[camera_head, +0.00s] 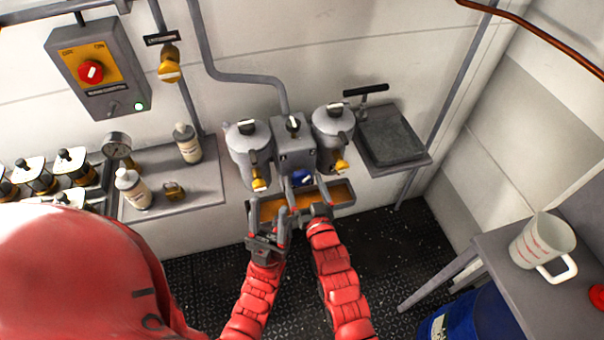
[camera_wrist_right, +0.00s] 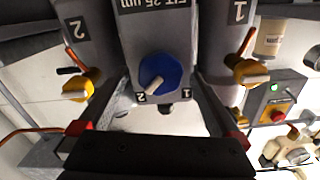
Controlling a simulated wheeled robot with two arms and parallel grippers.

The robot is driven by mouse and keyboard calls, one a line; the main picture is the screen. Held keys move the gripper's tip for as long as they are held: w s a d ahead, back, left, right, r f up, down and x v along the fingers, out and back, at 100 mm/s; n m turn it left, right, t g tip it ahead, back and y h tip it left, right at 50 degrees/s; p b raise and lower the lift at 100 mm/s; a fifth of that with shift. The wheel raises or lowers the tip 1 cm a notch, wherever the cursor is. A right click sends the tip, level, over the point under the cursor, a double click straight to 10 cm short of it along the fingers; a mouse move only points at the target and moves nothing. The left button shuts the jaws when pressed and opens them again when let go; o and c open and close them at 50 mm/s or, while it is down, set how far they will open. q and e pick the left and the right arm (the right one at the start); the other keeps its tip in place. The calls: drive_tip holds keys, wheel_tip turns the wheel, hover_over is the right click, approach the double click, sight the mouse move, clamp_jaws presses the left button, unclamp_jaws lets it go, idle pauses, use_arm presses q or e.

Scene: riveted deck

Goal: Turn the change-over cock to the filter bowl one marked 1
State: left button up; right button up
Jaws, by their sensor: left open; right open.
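The change-over cock is a blue round knob with a pale pointer (camera_wrist_right: 159,72), on the grey block between two grey filter bowls. It also shows in the head view (camera_head: 302,178). The wrist view is upside down; there the pointer leans toward the mark 2. Bowl 1 (camera_wrist_right: 222,45) is right in the wrist view and left in the head view (camera_head: 249,146). Bowl 2 (camera_wrist_right: 82,35) is on the other side (camera_head: 333,125). My right gripper (camera_head: 312,203) is open, its fingers either side of the knob's view; contact is unclear. My left gripper (camera_head: 268,222) is open and empty, lower left.
An amber-bottomed tray (camera_head: 342,193) sits below the bowls, close to both grippers. Yellow taps (camera_head: 260,184) stick out from the bowls. A shelf with bottles (camera_head: 189,143) and a padlock is at left; a table with a white jug (camera_head: 541,240) is at right.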

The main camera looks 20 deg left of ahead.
drive_tip(key=shift+x, duration=1.1)
